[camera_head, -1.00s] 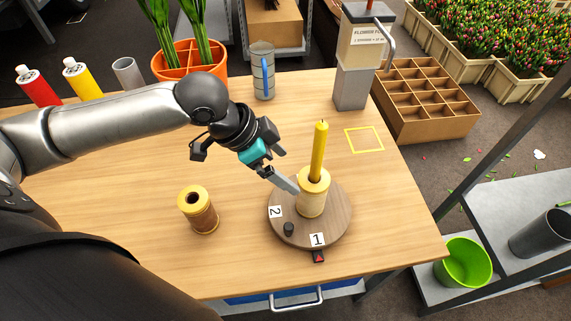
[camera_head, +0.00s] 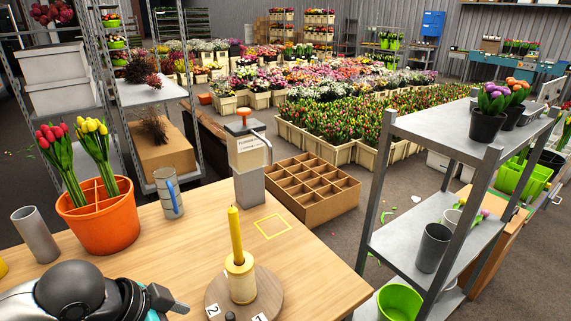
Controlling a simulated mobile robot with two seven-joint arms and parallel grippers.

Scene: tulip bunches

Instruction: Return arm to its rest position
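My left arm enters at the lower left, and its gripper (camera_head: 165,303) is partly cut off by the bottom edge. One dark finger shows; the other finger and the gap are not clear. The gripper is left of a round wooden turntable (camera_head: 268,294), apart from it. A spool with a cream top (camera_head: 241,283) stands upright on the turntable. A yellow stick (camera_head: 236,233) rises from the spool. Labels 2 and 1 show at the turntable's near edge. My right gripper is not in view.
On the wooden table (camera_head: 320,285) stand an orange pot (camera_head: 105,232) of red and yellow tulips, a grey tube (camera_head: 36,236), a cup with a blue strip (camera_head: 169,195) and a grey dispenser (camera_head: 248,165). A yellow square outline (camera_head: 272,227) is empty. A metal shelf (camera_head: 410,245) stands at right.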

